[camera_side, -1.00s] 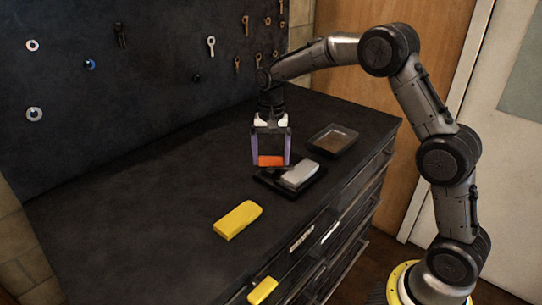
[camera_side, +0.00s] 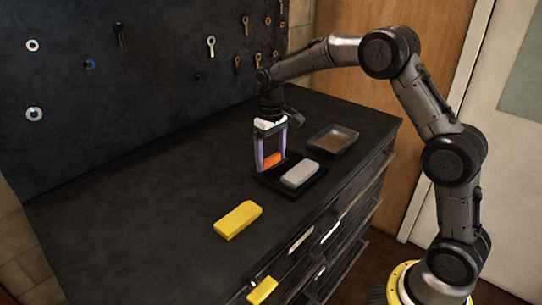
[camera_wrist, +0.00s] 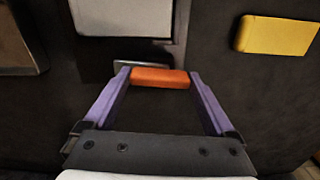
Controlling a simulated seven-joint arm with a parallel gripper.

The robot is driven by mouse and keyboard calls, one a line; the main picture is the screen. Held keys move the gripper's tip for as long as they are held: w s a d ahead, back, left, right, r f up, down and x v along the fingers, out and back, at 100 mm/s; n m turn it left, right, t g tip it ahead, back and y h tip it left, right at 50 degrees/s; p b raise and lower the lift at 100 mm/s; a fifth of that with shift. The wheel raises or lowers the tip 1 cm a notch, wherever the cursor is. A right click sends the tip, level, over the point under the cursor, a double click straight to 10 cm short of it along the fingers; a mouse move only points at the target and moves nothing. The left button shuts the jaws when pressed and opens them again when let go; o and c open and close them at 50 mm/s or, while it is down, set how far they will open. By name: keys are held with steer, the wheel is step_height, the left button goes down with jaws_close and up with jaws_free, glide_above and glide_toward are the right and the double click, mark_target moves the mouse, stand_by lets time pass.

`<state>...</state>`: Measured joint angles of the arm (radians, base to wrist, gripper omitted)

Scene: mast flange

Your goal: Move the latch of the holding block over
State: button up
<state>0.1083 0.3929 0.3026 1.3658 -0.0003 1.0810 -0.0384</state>
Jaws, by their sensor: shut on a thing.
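The orange latch (camera_side: 273,159) is a short bar beside the grey block (camera_side: 299,173) on a black base (camera_side: 314,187), which I take to be the holding block. My gripper (camera_side: 271,164) reaches down over the latch with one purple finger at each end of it. In the wrist view the latch (camera_wrist: 160,78) spans between the two fingertips, and my gripper (camera_wrist: 159,80) is shut on it. The grey block (camera_wrist: 125,16) is just beyond, at the top. I cannot tell whether the latch touches the base.
A dark open tray (camera_side: 333,140) stands behind the base. A yellow block (camera_side: 237,220) lies on the dark cabinet top in front, and another yellow piece (camera_side: 262,290) is at the front edge. A board with hanging keys (camera_side: 211,46) rises behind. The left cabinet top is clear.

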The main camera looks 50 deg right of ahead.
mark_target(271, 157)
steer(key=shift+r+n, duration=0.1)
steer(key=shift+n, duration=0.4)
steer(key=o, duration=1.1)
steer(key=shift+c, duration=0.2)
step_height(271, 157, up, 14)
